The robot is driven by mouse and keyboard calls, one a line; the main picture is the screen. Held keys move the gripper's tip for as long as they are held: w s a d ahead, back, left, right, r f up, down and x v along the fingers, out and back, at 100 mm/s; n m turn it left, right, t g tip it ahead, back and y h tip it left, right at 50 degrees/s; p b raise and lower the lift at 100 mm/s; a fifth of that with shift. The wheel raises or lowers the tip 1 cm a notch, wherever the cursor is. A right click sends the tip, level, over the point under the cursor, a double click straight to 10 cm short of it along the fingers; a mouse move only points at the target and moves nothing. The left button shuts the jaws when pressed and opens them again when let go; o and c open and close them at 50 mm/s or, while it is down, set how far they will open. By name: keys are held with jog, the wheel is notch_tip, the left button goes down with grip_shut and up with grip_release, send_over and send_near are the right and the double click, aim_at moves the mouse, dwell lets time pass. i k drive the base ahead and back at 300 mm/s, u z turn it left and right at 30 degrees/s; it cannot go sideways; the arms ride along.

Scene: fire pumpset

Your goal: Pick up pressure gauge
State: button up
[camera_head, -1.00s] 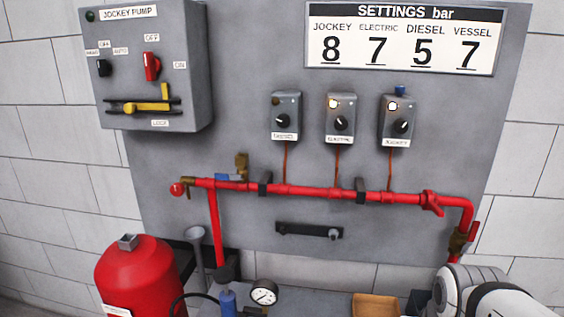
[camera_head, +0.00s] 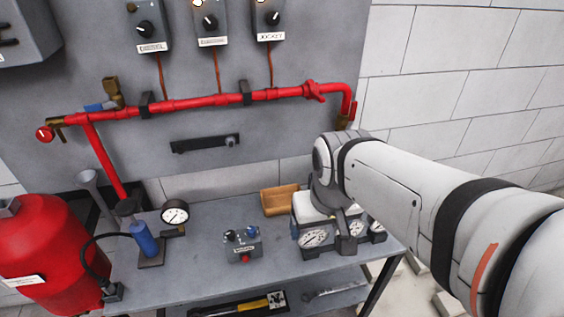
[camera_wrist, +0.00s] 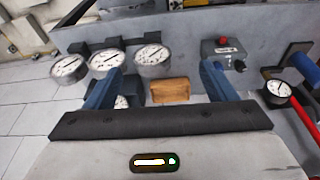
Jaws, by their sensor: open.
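A round, white-faced pressure gauge (camera_head: 175,213) with a black rim sits on the left part of the grey bench (camera_head: 200,270). It also shows at the right of the wrist view (camera_wrist: 277,89). More gauges (camera_head: 315,238) stand at the bench's right end, partly hidden by my arm. In the wrist view, three gauges (camera_wrist: 108,61) are in a row at upper left, and another (camera_wrist: 121,102) is partly behind the left finger. My gripper (camera_wrist: 165,75) is open, its blue fingers wide apart with nothing visibly held. Its fingertips are hard to make out in the head view.
A wooden tray (camera_head: 280,200) lies at the bench's back, and a control box (camera_head: 237,243) with a red button stands mid-bench. A blue cylinder (camera_head: 144,239) and a red tank (camera_head: 42,255) are at left. Red piping (camera_head: 200,103) crosses the panel behind.

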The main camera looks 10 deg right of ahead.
aim_at(309, 239)
jog(key=u, duration=1.8)
jog(key=k, duration=1.45)
jog(key=z, duration=0.5)
jog(key=i, duration=1)
jog(key=z, duration=0.1)
